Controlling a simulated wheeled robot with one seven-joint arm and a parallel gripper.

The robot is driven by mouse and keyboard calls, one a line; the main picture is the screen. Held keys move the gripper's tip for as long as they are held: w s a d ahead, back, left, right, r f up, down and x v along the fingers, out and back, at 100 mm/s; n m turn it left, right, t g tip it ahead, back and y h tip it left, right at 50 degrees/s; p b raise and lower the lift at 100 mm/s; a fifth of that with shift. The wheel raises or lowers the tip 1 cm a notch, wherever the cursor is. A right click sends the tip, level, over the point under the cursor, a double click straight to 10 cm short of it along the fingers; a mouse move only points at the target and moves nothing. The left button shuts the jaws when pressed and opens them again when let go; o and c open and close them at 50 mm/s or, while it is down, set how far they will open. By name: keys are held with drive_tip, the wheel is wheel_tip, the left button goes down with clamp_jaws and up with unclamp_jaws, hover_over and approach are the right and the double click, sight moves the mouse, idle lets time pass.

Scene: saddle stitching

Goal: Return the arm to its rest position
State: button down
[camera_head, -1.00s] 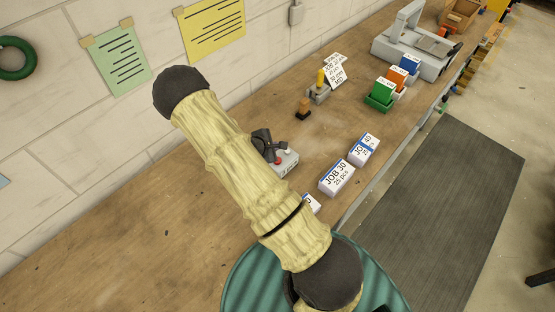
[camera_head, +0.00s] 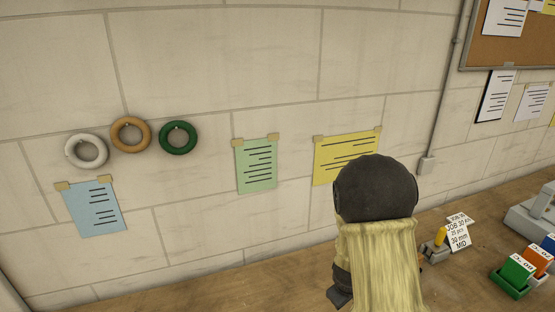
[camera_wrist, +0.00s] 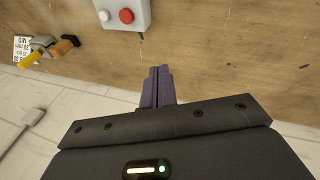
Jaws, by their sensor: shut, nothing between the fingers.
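My arm shows in the head view as a pale yellow sleeved link with a dark rounded joint, standing up in front of the bench. My gripper (camera_wrist: 158,85) shows in the wrist view. Its two purple fingers are together with nothing between them, over the wooden bench top (camera_wrist: 200,50). In the head view the fingers are hidden. The grey box with a red and a white button (camera_wrist: 125,14) lies just beyond the fingertips in the wrist view, apart from them.
A job card (camera_head: 458,232) stands beside a yellow-handled tool (camera_head: 440,236) on the bench. Green (camera_head: 516,272) and orange (camera_head: 537,260) card bins are at the right. Coloured rings (camera_head: 131,134) and paper sheets (camera_head: 256,165) hang on the wall (camera_head: 220,60). The bench left of my arm looks clear.

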drive_tip(key=s+a+r+m+y+b, duration=0.1)
drive_tip(key=s+a+r+m+b, duration=0.1)
drive_tip(key=s, duration=0.5)
drive_tip(key=s+a+r+m+g+y+b, duration=0.1)
drive_tip(key=s+a+r+m, duration=0.1)
drive_tip(key=s+r+m, duration=0.2)
drive_tip(key=s+r, duration=0.2)
drive_tip(key=s, duration=0.1)
drive_tip(key=shift+s+m+b, duration=0.15)
drive_tip(key=shift+m+b, duration=0.15)
drive_tip(key=shift+b, duration=0.1)
